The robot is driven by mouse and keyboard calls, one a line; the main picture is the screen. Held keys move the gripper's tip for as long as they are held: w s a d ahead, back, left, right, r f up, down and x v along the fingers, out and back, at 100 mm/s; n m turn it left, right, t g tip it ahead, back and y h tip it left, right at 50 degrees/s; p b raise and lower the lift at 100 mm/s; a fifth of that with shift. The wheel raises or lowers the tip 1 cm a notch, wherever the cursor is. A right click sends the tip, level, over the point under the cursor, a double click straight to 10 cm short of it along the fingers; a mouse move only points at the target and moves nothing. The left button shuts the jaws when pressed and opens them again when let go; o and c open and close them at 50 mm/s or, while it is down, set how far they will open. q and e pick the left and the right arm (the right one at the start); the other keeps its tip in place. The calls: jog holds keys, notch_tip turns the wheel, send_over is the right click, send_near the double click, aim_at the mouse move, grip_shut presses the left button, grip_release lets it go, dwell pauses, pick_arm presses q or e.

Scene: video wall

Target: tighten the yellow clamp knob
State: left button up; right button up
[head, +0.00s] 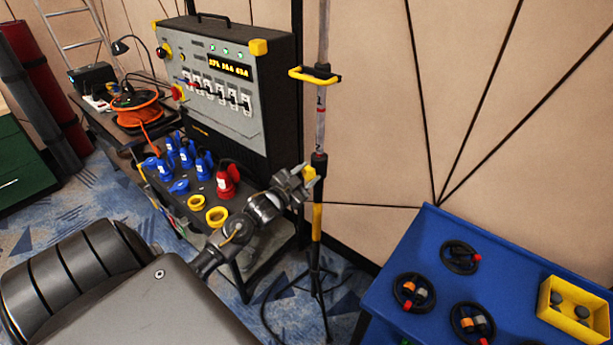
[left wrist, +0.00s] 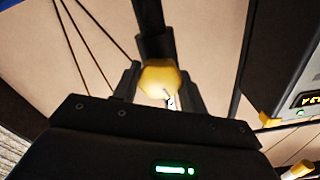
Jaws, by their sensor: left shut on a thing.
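The yellow clamp knob (left wrist: 160,80) sits between the two fingers of my left gripper (left wrist: 163,92) in the left wrist view. The fingers are shut on its sides. In the head view the knob (head: 310,174) shows as a small yellow patch on the stand's pole, beside my left gripper (head: 305,181). The pole (head: 320,120) is upright on a black tripod base and has a black collar just above the knob. A yellow handle (head: 315,75) crosses the pole higher up. My right gripper is in neither view.
A grey power cabinet (head: 215,85) with a lit display stands behind left. Blue and red plugs (head: 228,180) stand on a panel below it, close to my left arm. A blue table (head: 425,255) with coiled cables and a yellow box (head: 578,310) is at the right.

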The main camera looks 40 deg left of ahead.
pick_arm(q)
jog(key=shift+m, duration=1.9)
jog(key=shift+b, duration=0.3)
jog(key=o, duration=1)
